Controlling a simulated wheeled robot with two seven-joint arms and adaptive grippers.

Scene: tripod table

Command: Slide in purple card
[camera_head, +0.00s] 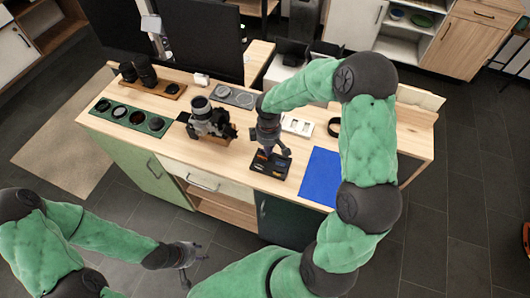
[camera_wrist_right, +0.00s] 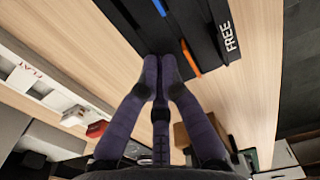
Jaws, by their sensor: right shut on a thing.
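The black card holder (camera_head: 270,174) lies near the front edge of the table, with small orange and blue cards in it. In the right wrist view, the holder (camera_wrist_right: 190,25) shows the word FREE, an orange card (camera_wrist_right: 188,58) and a blue card (camera_wrist_right: 160,7). My right gripper (camera_head: 270,150) is over the holder's back left part, with its fingers pointing down. In the wrist view its purple-grey fingers (camera_wrist_right: 160,75) are closed together at the holder's edge. The purple card between them is hidden, its depth cannot be told. My left gripper (camera_head: 192,266) is open and empty, in front of the table.
A camera (camera_head: 208,120) stands left of my right gripper. A blue mat (camera_head: 320,178) lies right of the holder. A green tray of round filters (camera_head: 130,118) and lenses (camera_head: 145,72) are at the left. A white slotted box (camera_head: 297,126) stands behind the holder.

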